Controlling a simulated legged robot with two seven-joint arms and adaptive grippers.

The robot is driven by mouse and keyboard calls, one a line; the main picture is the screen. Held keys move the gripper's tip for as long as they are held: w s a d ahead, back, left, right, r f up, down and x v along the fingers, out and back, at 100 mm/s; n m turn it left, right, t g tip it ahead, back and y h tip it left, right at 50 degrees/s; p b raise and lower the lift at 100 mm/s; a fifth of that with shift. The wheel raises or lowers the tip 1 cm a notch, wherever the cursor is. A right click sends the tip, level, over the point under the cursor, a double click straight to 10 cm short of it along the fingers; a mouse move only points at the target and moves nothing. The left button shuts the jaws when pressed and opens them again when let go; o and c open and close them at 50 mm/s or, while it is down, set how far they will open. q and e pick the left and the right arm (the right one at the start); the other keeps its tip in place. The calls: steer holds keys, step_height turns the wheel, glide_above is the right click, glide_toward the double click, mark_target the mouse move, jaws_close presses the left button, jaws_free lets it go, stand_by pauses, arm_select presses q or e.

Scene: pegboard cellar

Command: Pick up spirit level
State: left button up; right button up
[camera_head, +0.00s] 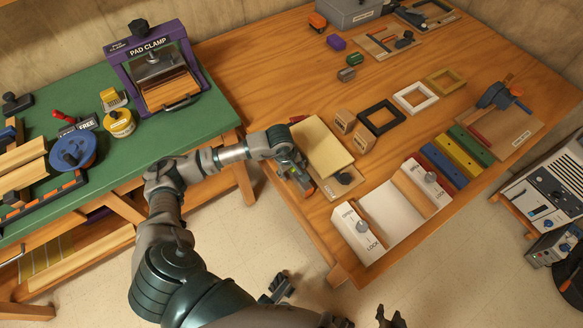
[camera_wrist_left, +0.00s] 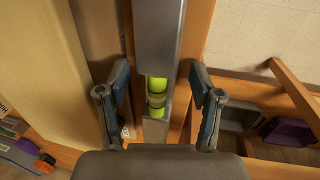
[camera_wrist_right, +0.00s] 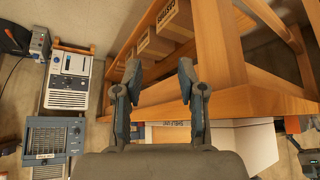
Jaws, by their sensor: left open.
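The spirit level is a grey bar with a bright green vial window, lying lengthwise in the left wrist view (camera_wrist_left: 158,38). My left gripper (camera_wrist_left: 158,88) is open, one finger on each side of the bar near the vial; I see no firm grip. In the head view my left gripper (camera_head: 293,172) is over the left edge of the wooden table and hides much of the level. My right gripper (camera_wrist_right: 160,75) is open and empty, away from the level, over the floor beside a wooden frame.
A pale yellow board (camera_head: 321,147) lies right beside the level. A white lock fixture (camera_head: 392,212) sits to its right. A green-topped bench (camera_head: 205,122) with a purple pad clamp (camera_head: 155,65) stands to the left. The table's upper middle (camera_head: 270,75) is clear.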

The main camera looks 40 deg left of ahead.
arm_select(q)
steer(key=shift+a, duration=0.15)
jaws_close()
steer(key=shift+r, duration=0.1)
